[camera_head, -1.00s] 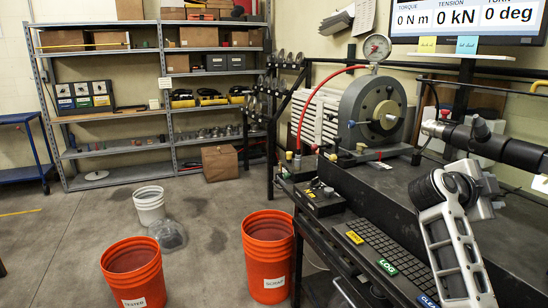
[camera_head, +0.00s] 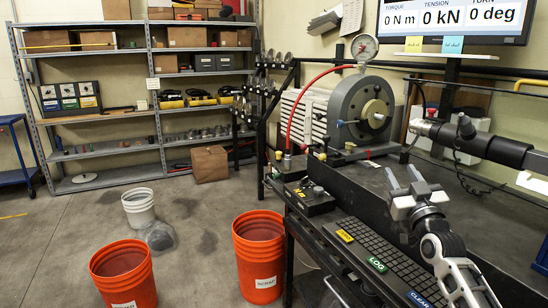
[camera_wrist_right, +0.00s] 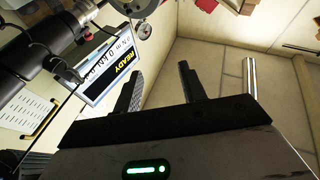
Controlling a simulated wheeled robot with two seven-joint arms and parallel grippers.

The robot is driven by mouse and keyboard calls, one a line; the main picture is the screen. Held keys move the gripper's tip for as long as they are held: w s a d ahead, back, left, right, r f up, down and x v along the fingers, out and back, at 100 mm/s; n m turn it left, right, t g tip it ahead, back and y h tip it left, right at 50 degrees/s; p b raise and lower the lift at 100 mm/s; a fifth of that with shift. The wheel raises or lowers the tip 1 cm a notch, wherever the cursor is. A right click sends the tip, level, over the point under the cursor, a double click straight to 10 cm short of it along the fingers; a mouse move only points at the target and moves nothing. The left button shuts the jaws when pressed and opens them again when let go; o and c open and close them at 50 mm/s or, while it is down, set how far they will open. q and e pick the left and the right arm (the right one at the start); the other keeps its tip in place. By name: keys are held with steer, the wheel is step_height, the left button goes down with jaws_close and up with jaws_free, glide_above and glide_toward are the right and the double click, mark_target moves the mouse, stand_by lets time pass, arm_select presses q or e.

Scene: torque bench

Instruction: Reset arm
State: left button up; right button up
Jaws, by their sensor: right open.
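My right gripper (camera_head: 402,178) is in the right half of the head view, above the dark bench beside the keyboard. My right forearm runs down to the lower right of the head view. My left gripper does not show.
The test machine (camera_head: 365,112) with a round gauge (camera_head: 364,47) stands behind the gripper. A black cylindrical bar (camera_head: 505,150) lies to its right. The keyboard (camera_head: 385,262) is below left. Orange buckets (camera_head: 258,250) stand on the floor. A monitor (camera_head: 450,18) is above.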

step_height(320, 180, down, 10)
steer(key=d+g+h, duration=0.2)
steer(key=g, duration=0.4)
steer(key=s+a+f+n+g+y, duration=0.1)
steer(key=s+a+f, duration=0.3)
steer(key=f, duration=0.2)
steer(key=s+a+f+y, duration=0.1)
steer(key=s+a+f, duration=0.25)
steer(key=f, duration=0.25)
steer(key=s+a+f+g+y, duration=0.1)
steer(key=s+a+f, duration=0.2)
steer(key=s, duration=0.7)
steer(key=s+a+f+g+y, duration=0.1)
steer(key=s+a+f, duration=0.3)
steer(key=s, duration=0.5)
steer(key=s+a+f+g, duration=0.2)
steer(key=s+a, duration=0.3)
steer(key=s, duration=0.5)
steer(key=shift+s+a+f+y, duration=0.25)
steer(key=shift+s+f+y, duration=0.15)
steer(key=shift+f, duration=0.45)
steer(key=shift+w+g, duration=0.1)
steer(key=shift+g, duration=0.2)
